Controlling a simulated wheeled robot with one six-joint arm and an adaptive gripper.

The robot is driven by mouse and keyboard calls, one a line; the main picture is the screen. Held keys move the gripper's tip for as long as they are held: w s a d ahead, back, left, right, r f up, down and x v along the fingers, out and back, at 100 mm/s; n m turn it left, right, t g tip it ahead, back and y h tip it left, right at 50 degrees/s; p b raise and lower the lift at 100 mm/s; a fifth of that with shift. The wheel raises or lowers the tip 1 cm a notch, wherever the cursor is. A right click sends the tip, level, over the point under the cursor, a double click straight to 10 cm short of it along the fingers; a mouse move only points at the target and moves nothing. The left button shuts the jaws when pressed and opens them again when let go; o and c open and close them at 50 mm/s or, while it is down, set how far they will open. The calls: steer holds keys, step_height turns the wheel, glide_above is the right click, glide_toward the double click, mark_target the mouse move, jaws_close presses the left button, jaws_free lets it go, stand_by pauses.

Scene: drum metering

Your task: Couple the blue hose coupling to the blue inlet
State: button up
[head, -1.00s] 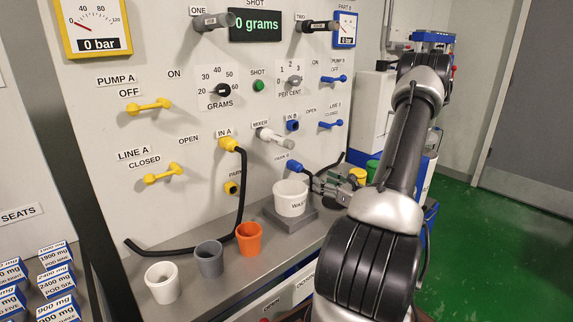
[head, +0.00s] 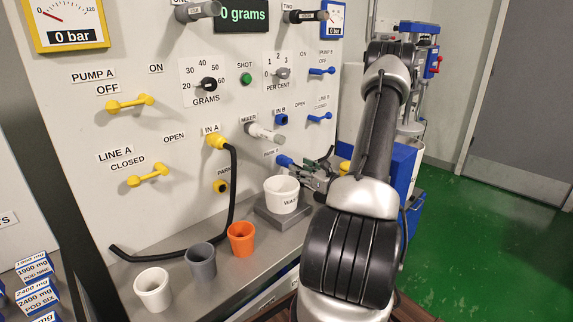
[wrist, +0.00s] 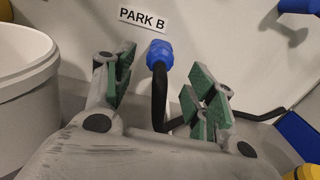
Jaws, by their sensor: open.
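The blue hose coupling (wrist: 159,55) sits at the PARK B spot on the panel, with its black hose hanging down from it. It also shows in the head view (head: 285,161). My gripper (wrist: 165,88) is open; its green-padded fingers stand to the left and right of the coupling and hose in the wrist view, with clear gaps on both sides. In the head view my gripper (head: 322,170) is close to the coupling, just right of it. The blue inlet (head: 281,119), labelled IN B, is on the panel above the coupling and is empty.
A white waste cup (head: 281,195) stands on a grey block below and left of the coupling. The grey mixer spout (head: 264,133) sticks out left of the blue inlet. Blue levers (head: 320,117) are to its right. White, grey and orange cups stand on the shelf.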

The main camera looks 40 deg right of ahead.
steer(key=shift+w+a, duration=0.2)
steer(key=shift+w, duration=1.15)
steer(key=shift+w+a, duration=0.2)
steer(key=shift+w, duration=1.15)
jaws_close()
steer(key=shift+s+d, duration=0.25)
steer(key=shift+s, duration=1.25)
steer(key=shift+s+d, duration=0.2)
steer(key=shift+s, duration=1.25)
steer(key=shift+s+d, duration=0.15)
steer(key=shift+s, duration=0.85)
steer(key=shift+s+d, duration=0.1)
steer(key=shift+s, duration=0.9)
